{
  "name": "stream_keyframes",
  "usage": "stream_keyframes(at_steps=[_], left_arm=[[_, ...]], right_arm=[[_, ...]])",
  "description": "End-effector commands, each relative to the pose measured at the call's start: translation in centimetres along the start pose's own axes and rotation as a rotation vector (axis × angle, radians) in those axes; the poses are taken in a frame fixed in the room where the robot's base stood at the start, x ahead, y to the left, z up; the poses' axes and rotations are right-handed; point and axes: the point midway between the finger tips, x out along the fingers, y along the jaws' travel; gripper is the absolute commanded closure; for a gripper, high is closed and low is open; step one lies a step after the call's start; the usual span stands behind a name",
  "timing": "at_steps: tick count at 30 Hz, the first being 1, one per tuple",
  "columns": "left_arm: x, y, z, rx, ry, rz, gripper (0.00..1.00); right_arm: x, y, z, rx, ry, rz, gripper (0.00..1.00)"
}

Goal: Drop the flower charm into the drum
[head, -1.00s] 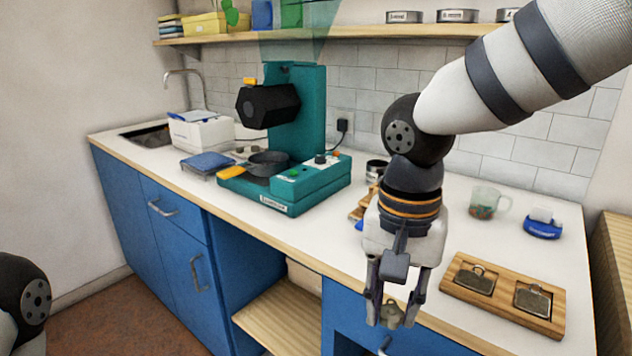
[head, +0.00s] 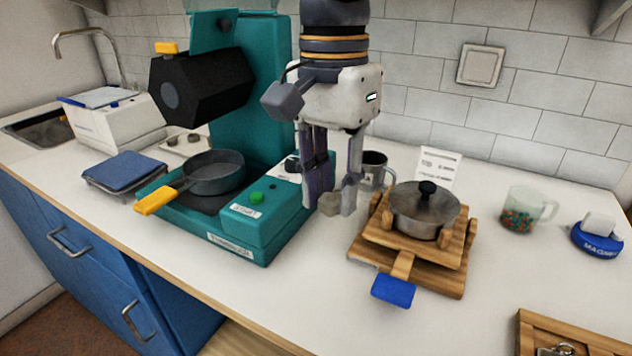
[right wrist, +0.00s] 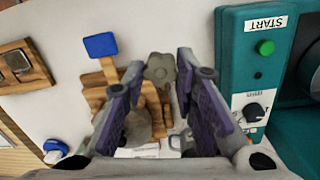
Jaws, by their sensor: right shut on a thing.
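The grey flower charm (head: 328,205) is held between the fingertips of my right gripper (head: 331,198). In the right wrist view the flower charm (right wrist: 160,69) shows its petal outline between the tips of the right gripper (right wrist: 161,76). The black faceted drum (head: 202,88) is mounted on the teal machine (head: 245,120), left of my right gripper and higher than the charm. The charm is apart from the drum, above the counter just right of the machine's base. Whether the drum's mouth is open cannot be seen. My left gripper is not in view.
A grey pan with a yellow handle (head: 215,178) sits below the drum. A lidded pot (head: 425,210) on a wooden stand and a dark mug (head: 373,168) are near my right gripper. A bead cup (head: 522,212) and blue magnet holder (head: 597,240) stand farther right.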

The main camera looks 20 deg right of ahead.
Motion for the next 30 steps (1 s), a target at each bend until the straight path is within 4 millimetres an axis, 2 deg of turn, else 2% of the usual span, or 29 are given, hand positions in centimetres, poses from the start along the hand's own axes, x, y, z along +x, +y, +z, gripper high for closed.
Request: stream_keyframes(at_steps=[5,10,13,18,26,30], left_arm=[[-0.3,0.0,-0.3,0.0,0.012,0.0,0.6],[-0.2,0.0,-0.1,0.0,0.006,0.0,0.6],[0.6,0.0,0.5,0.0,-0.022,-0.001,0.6],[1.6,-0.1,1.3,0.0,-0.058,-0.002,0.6],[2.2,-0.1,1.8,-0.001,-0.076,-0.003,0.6],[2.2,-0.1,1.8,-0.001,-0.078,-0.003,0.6]], right_arm=[[-0.3,-1.1,-2.0,0.011,0.036,-0.038,0.96],[1.9,-3.1,-5.7,0.007,0.016,-0.033,0.96],[3.4,-4.3,-8.0,0.007,0.012,-0.028,0.96],[6.7,-5.6,-10.5,0.006,0.012,-0.025,0.96],[8.7,-6.5,-12.2,0.006,0.015,-0.03,0.96],[11.1,-6.5,-12.4,0.005,0.016,-0.03,0.96]])
